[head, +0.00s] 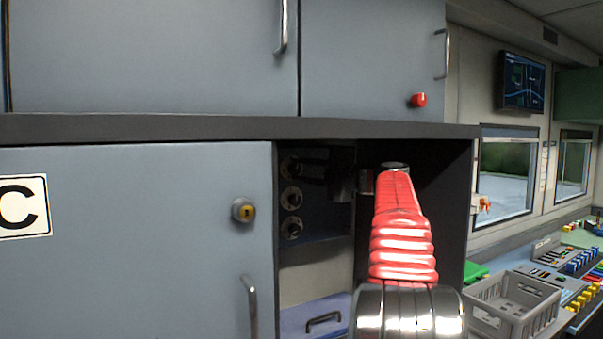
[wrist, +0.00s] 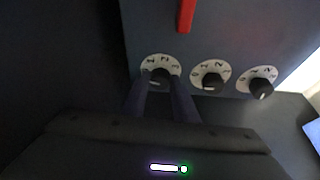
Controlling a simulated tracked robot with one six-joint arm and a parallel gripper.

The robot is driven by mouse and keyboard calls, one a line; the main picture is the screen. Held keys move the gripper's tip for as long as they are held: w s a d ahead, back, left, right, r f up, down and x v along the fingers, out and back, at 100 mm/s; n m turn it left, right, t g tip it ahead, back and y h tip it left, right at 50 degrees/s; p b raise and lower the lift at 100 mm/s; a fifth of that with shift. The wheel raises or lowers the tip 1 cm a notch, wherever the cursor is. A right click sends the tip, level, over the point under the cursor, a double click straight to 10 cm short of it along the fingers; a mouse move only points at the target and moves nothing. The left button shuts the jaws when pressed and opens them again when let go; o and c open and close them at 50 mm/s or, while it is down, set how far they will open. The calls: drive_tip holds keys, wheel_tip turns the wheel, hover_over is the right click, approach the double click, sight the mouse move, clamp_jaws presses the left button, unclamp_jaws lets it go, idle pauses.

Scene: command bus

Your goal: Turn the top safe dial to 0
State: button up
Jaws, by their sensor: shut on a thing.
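The safe (head: 318,235) is a dark panel in an open cabinet bay, with three dials in a column. The top dial (head: 290,168) is the left one in the wrist view, where its black knob (wrist: 160,77) sits on a white numbered ring (wrist: 147,66). My gripper (head: 306,170) reaches the top dial from the right; in the wrist view its two dark fingers (wrist: 160,86) are shut on the knob's sides. The knob's pointer is hidden or too dark to read. The middle dial (wrist: 211,76) and bottom dial (wrist: 261,84) are clear of the fingers.
A red handle (wrist: 185,14) juts from the safe in the wrist view. A grey cabinet door (head: 130,250) with a key lock (head: 243,209) stands left of the bay. A blue case (head: 312,318) lies below. A grey crate (head: 512,305) sits on the right counter.

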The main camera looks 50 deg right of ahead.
drive_tip(key=shift+w+a+f+n+g, duration=0.1)
drive_tip(key=shift+n+g, duration=0.15)
drive_tip(key=shift+n, duration=0.3)
drive_tip(key=shift+a+n+g, duration=0.1)
drive_tip(key=shift+n+g, duration=0.15)
drive_tip(key=shift+n, duration=0.3)
drive_tip(key=o, duration=0.8)
drive_tip(key=shift+o, duration=1.3)
drive_tip(key=shift+d, duration=0.15)
drive_tip(key=s+d, duration=0.1)
drive_tip(key=s, duration=1.2)
drive_tip(key=shift+s+r, duration=0.4)
drive_tip(key=shift+r, duration=0.05)
drive_tip(key=shift+s, duration=0.1)
